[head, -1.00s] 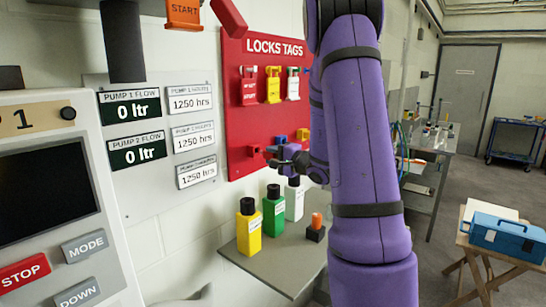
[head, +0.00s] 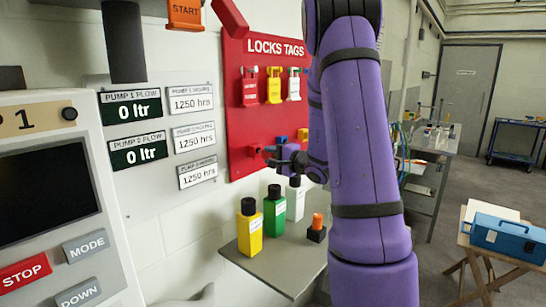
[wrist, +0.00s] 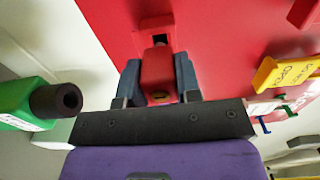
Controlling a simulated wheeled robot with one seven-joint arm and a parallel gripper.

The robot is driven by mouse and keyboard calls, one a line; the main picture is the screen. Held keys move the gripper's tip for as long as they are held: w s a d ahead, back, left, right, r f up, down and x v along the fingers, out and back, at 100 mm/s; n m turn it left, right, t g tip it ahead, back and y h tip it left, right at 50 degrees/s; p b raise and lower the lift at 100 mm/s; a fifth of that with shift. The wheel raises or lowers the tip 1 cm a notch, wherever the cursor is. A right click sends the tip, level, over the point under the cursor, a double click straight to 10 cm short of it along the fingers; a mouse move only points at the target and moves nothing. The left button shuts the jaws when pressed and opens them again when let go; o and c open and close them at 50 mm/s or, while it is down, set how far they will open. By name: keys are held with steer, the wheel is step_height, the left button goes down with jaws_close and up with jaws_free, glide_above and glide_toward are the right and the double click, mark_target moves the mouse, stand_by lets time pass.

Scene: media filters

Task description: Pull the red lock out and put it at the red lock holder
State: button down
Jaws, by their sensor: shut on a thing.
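The red lock (wrist: 158,70) is between the two fingers of my gripper (wrist: 158,82) in the wrist view, and the gripper is shut on it. The red lock holder (wrist: 153,27), a red block with a dark opening on the red board, is right behind the lock; I cannot tell whether the lock's shackle is inside it. In the head view, my gripper (head: 272,155) is at the lower part of the board, beside a small red piece (head: 253,150). The lock itself is largely hidden there by my gripper and arm.
The red LOCKS TAGS board (head: 240,100) carries red, yellow and white tags. A blue lock (head: 281,139) is close to my gripper. Below, yellow (head: 249,232), green (head: 274,213) and white bottles and an orange-topped item (head: 317,228) stand on a grey shelf (head: 283,265).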

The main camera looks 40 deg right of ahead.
steer(key=shift+w+a, duration=0.2)
steer(key=shift+w, duration=1.1)
steer(key=c, duration=0.7)
jaws_free()
steer(key=shift+c, duration=0.2)
steer(key=s+d, duration=0.1)
steer(key=s, duration=0.9)
steer(key=shift+s+d, duration=0.25)
steer(key=shift+s, duration=0.15)
